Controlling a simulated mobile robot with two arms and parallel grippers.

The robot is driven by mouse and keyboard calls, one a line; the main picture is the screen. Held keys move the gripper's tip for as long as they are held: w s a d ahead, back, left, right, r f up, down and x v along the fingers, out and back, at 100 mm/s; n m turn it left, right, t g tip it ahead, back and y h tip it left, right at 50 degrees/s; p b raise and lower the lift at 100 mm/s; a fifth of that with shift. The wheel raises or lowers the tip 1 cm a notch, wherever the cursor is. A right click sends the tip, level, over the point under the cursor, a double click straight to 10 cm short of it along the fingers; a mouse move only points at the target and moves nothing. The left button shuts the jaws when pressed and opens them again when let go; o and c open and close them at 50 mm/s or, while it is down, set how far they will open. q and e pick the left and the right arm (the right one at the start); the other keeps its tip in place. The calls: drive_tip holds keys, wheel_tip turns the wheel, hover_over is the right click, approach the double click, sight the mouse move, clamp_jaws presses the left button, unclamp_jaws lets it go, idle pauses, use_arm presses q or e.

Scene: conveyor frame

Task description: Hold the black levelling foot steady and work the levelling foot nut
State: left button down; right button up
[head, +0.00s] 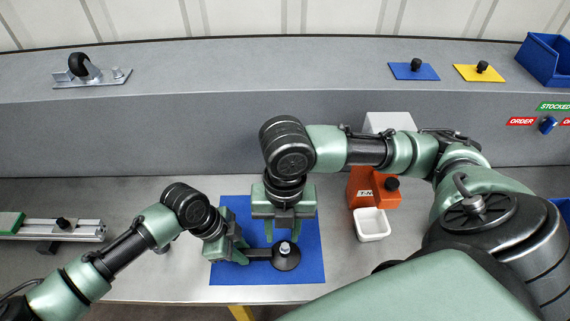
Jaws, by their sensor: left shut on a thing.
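The black levelling foot (287,262) is on the blue mat (308,272), its round base facing up. The small light metal levelling foot nut (285,248) shows at its centre. My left gripper (246,256) comes in from the left, low over the mat, and is shut on the dark bar at the foot's left side. My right gripper (283,230) points down just behind and above the nut. Its green fingers are apart with a gap between them, and it appears empty. The far part of the mat is partly hidden by my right gripper.
A white tray (372,226) and an orange box (362,187) stand right of the mat. An aluminium rail (60,230) lies at the far left. A caster (85,70), blue and yellow plates (478,73) and a blue bin (548,60) are on the raised back ledge.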

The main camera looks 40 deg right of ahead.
sight(285, 245)
drive_tip(key=shift+w+d+f+h, duration=0.15)
drive_tip(key=shift+w+d, duration=0.1)
drive_tip(key=shift+d, duration=0.15)
drive_tip(key=shift+w+d+f+h, duration=0.1)
drive_tip(key=shift+w+d+h, duration=0.05)
drive_tip(key=shift+w+d, duration=0.15)
wheel_tip(285, 245, down, 9)
drive_tip(key=shift+s+r, duration=0.1)
drive_tip(key=shift+c, duration=0.2)
drive_tip(key=shift+r, duration=0.1)
clamp_jaws()
drive_tip(key=m, duration=3.3)
drive_tip(key=shift+m, duration=0.3)
drive_tip(key=m, duration=0.5)
use_arm(q)
drive_tip(key=shift+a, duration=0.1)
use_arm(e)
drive_tip(key=m, duration=0.6)
drive_tip(key=shift+m, duration=0.3)
drive_tip(key=shift+c, duration=1.3)
unclamp_jaws()
drive_tip(key=shift+d+m, duration=0.1)
drive_tip(key=shift+m, duration=1)
drive_tip(key=o, duration=0.5)
